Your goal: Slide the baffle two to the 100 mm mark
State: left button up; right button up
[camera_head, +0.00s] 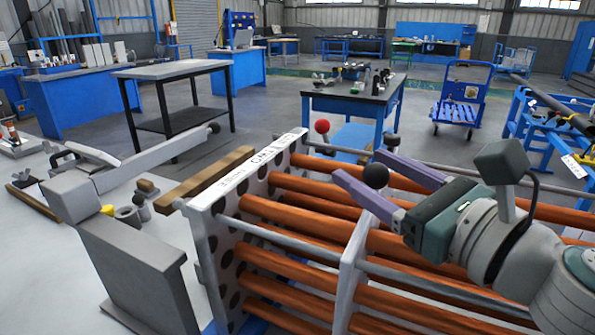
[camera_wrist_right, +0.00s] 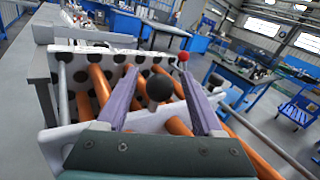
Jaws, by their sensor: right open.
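A tube bundle of orange-brown tubes (camera_head: 290,263) and thin grey rods runs from a perforated white end plate (camera_head: 205,228) toward the right. A plain pale plate (camera_head: 350,265), likely baffle two, stands upright across the tubes. A black ball knob (camera_head: 375,175) rises above it; the knob also shows in the right wrist view (camera_wrist_right: 160,88). My right gripper (camera_head: 357,164) is open, its purple fingers on either side of the black knob, with gaps visible in the wrist view (camera_wrist_right: 161,78). A red ball knob (camera_head: 322,126) is near the end plate. I cannot make out a 100 mm mark. My left gripper is not in view.
A grey stand (camera_head: 140,260) with a long bar is left of the end plate, on a pale tabletop. A wooden bar (camera_head: 205,178) lies behind it. A dark bench (camera_head: 360,95) and blue cart (camera_head: 462,100) stand farther back, with open floor between.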

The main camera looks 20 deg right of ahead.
jog(key=s, duration=0.2)
jog(key=s+b, duration=0.1)
jog(key=s, duration=0.3)
jog(key=shift+d+f+b, duration=0.2)
jog(key=shift+d+b, duration=0.2)
jog(key=shift+s+r, duration=0.2)
jog(key=shift+s, duration=0.45)
